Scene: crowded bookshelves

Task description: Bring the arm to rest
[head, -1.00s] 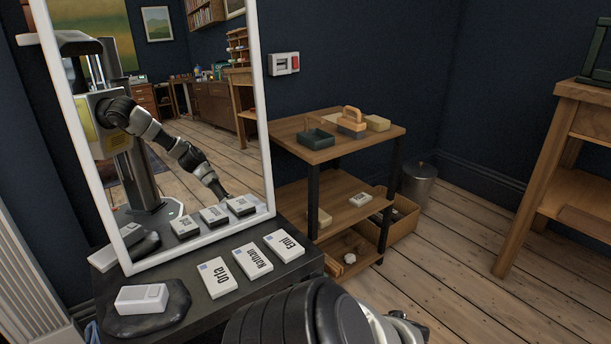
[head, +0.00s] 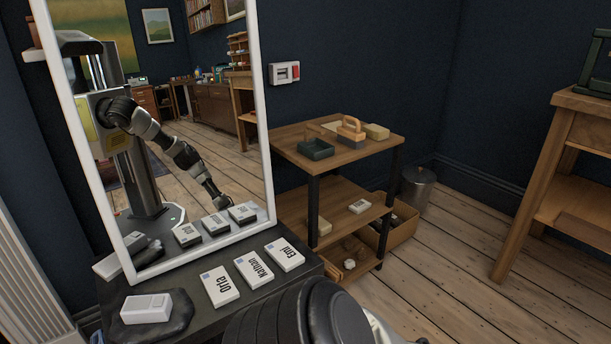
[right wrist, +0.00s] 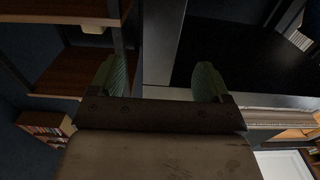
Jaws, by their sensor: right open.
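My right arm (head: 300,318) comes in at the bottom of the head view, over the front of the dark tabletop. Its gripper is below the edge of that view. In the right wrist view my right gripper (right wrist: 160,80) is open, with its two greenish fingers wide apart and nothing between them. A reflection of my arm, bent downward, shows in the white-framed mirror (head: 266,120). My left gripper is in neither view.
Three white name blocks, including Orla (head: 220,285) and Emi (head: 285,254), lie before the mirror. A white device (head: 146,308) sits on a dark pad at left. A wooden shelf cart (head: 350,152) and metal bin (head: 417,188) stand beyond.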

